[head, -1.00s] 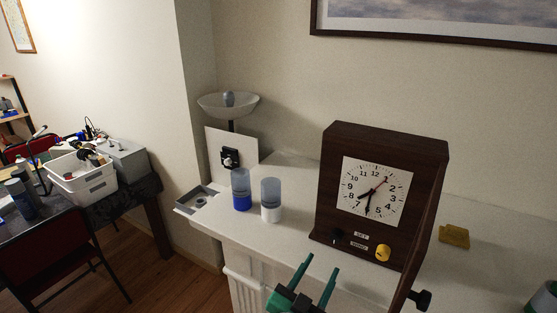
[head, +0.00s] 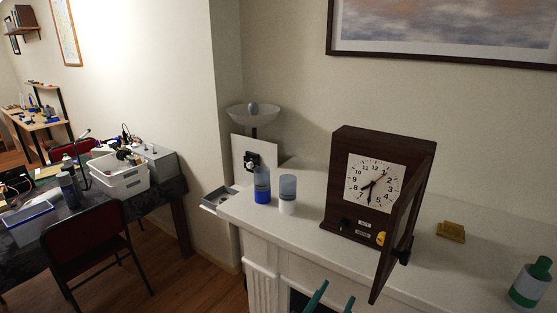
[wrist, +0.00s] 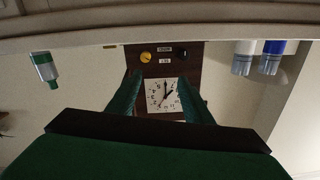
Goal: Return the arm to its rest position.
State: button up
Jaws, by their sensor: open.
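My gripper (head: 333,298) shows at the bottom edge of the head view as two green fingers, spread apart with nothing between them. It is in front of and below the white mantel shelf (head: 310,226). The wrist view looks at the scene upside down, with my gripper's green fingers (wrist: 159,100) on either side of the clock face, apart from it. The dark wooden clock (head: 344,165) stands on the shelf with its door (head: 409,222) swung open to the right. The rest of my arm is hidden below the head view.
A blue-based bottle (head: 262,186) and a white-based bottle (head: 288,194) stand left of the clock. A yellow block (head: 451,231) and a green-and-white bottle (head: 530,283) are to the right. The open door juts past the shelf's front edge.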

jog(key=s+a+f+n+y, duration=0.4)
jog(key=s+a+f, duration=0.1)
jog(key=s+f, duration=0.25)
jog(key=s+a+f+n+y, duration=0.3)
jog(key=s+a+f+y, duration=0.15)
jog(key=s+f, duration=0.35)
jog(key=s+a+f+n, duration=0.1)
jog(key=s+a, duration=0.1)
jog(key=s, duration=0.8)
jog(key=s+a+f+y, duration=0.1)
jog(key=s, duration=0.9)
jog(key=shift+a+n, duration=0.4)
